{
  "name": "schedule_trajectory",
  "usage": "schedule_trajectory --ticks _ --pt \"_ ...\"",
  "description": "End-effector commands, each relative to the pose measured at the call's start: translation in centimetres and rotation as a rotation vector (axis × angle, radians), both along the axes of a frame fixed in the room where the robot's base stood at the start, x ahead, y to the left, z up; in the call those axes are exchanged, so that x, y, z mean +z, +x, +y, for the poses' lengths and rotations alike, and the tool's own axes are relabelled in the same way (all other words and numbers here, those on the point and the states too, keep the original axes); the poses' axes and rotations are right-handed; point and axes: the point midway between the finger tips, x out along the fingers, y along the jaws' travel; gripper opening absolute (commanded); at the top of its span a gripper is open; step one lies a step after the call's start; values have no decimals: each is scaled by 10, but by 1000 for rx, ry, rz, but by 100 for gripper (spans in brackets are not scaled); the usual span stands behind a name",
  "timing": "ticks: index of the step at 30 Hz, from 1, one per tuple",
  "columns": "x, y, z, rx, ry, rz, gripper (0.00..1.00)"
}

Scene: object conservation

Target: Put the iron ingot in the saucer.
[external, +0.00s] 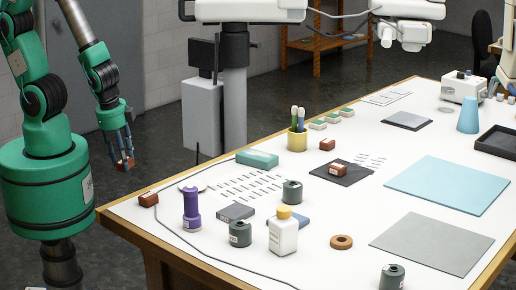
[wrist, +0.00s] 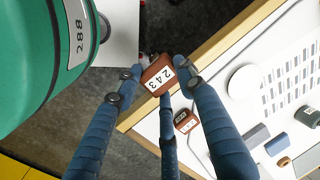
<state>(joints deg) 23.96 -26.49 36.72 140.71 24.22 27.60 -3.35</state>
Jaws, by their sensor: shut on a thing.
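My gripper (external: 125,163) is shut on a small red-brown labelled block (wrist: 157,75), which may be the iron ingot. The label reads 243 in the wrist view. The gripper holds it in the air beyond the table's left edge, over the floor. A similar red-brown block (external: 148,199) lies on the table's left corner and also shows in the wrist view (wrist: 186,121). A third one (external: 338,169) sits on a dark square plate (external: 351,177).
A purple spool-like object (external: 192,211), grey-green canisters (external: 240,234), a white bottle (external: 284,235) and a teal box (external: 257,159) stand near the disc. A thin cable crosses the table's left part. Blue (external: 448,184) and grey (external: 432,243) mats lie bare at right.

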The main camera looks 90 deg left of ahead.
Motion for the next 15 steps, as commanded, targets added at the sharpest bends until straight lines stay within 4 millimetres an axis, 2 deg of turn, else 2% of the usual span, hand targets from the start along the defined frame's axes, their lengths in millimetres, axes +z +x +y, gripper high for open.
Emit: schedule_trajectory --ticks 7,15 --pt "3 5 0 -1 1 22 0" --pt "8 22 -2 -8 0 88 0"
